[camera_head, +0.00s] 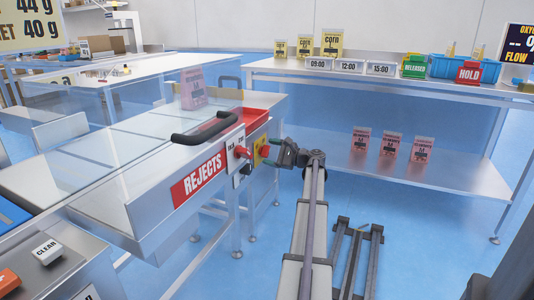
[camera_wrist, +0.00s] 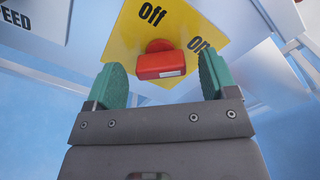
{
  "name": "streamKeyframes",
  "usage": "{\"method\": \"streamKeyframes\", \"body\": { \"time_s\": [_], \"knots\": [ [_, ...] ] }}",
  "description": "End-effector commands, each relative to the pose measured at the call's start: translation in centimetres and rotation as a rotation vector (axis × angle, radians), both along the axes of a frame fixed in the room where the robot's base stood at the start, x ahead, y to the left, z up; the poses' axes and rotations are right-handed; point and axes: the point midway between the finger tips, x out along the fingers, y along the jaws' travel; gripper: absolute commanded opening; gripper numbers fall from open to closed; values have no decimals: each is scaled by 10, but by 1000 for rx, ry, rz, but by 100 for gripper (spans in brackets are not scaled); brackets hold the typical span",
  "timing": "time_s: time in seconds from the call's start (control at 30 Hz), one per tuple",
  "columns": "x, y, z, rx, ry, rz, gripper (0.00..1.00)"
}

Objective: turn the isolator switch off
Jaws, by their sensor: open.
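In the head view the yellow plate (camera_head: 259,153) is on the end of the rejects machine. My gripper (camera_wrist: 161,76) is open, its teal fingers on either side of the handle with visible gaps. It also shows in the head view (camera_head: 278,153), close in front of the plate.
Another red knob (camera_head: 241,151) sits left of the yellow plate. A steel bench (camera_head: 370,75) with pouches and bins stands behind right.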

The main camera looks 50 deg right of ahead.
Motion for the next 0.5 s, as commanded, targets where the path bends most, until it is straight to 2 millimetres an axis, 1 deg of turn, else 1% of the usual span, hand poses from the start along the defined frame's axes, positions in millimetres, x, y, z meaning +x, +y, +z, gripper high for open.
{"method": "streamKeyframes", "body": {
  "time_s": [0.03, 0.13, 0.37, 0.4, 0.5],
  "knots": [
    [8, 2, 0, 0, 0, 1, 79],
    [17, 4, 0, 0, 1, -1, 79],
    [19, 5, 0, -1, 0, -1, 79],
    [19, 5, 0, -1, 0, -1, 78],
    [19, 5, 0, -1, 0, -1, 68]
  ]
}}
